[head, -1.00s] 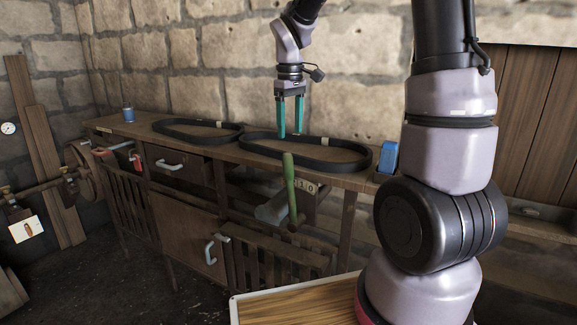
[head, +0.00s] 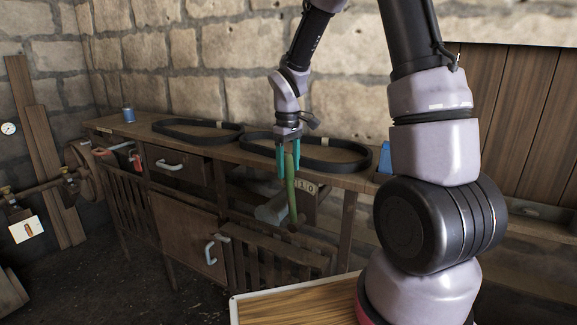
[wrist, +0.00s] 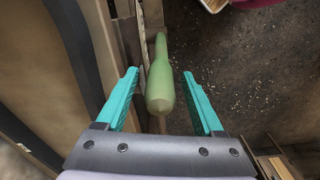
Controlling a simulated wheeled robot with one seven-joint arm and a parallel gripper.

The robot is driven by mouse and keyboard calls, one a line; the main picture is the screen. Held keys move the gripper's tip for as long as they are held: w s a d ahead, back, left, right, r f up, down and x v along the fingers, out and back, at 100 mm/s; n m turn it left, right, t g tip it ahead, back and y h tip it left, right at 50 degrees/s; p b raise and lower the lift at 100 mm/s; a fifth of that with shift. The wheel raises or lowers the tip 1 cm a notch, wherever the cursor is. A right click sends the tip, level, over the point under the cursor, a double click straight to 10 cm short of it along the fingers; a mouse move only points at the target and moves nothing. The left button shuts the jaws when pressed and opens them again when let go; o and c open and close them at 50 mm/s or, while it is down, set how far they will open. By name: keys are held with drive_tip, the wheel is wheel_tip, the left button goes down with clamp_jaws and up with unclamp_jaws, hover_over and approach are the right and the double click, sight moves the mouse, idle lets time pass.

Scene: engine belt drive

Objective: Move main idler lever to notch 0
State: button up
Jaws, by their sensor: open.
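The green lever (head: 291,192) stands nearly upright in front of the workbench, beside a small plate with number marks (head: 304,187). Which notch the lever is at cannot be told. My gripper (head: 288,176) is open, pointing down, with its teal fingers around the top of the lever in the head view. In the wrist view the green lever (wrist: 160,85) lies between the two open fingers of my gripper (wrist: 163,97), with a gap on each side. The lever's lower end is partly hidden in the wrist view.
Two black belts (head: 198,138) lie on the workbench top (head: 120,129). A blue can (head: 128,115) stands at its far left and a blue object (head: 385,159) at its right. A grey cylinder (head: 270,209) sits behind the lever. Floor in front is clear.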

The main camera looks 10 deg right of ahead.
clamp_jaws()
idle(1.4)
